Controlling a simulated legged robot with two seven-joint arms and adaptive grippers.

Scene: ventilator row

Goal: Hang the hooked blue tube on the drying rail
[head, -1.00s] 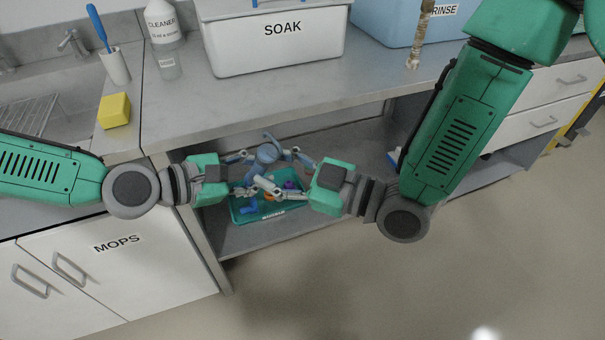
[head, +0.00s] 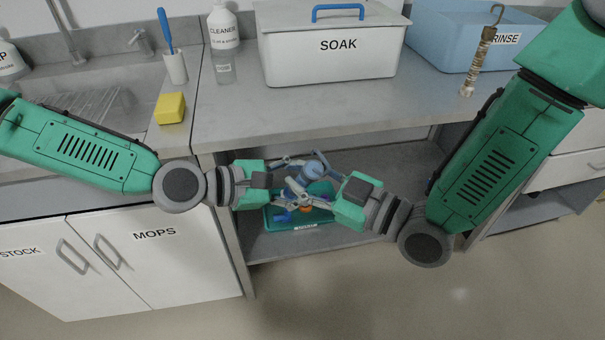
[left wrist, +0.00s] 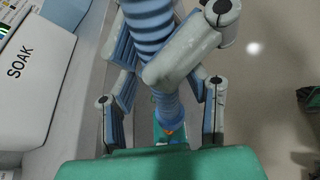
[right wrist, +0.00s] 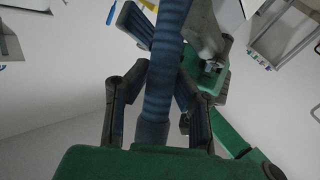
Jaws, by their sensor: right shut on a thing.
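A ribbed blue tube (head: 312,172) is held in the air between my two grippers, in front of the open lower shelf. It is also in the left wrist view (left wrist: 150,30) and the right wrist view (right wrist: 165,70). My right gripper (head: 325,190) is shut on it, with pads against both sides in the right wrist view. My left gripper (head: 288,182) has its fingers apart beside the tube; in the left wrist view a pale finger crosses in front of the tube. The tube's hook is not clear. I cannot make out a drying rail.
A teal tray (head: 283,222) with several coloured pieces is on the lower shelf below the grippers. The counter (head: 300,112) bears a white SOAK tub (head: 335,65), a blue RINSE tub (head: 435,45) and a yellow sponge (head: 171,108).

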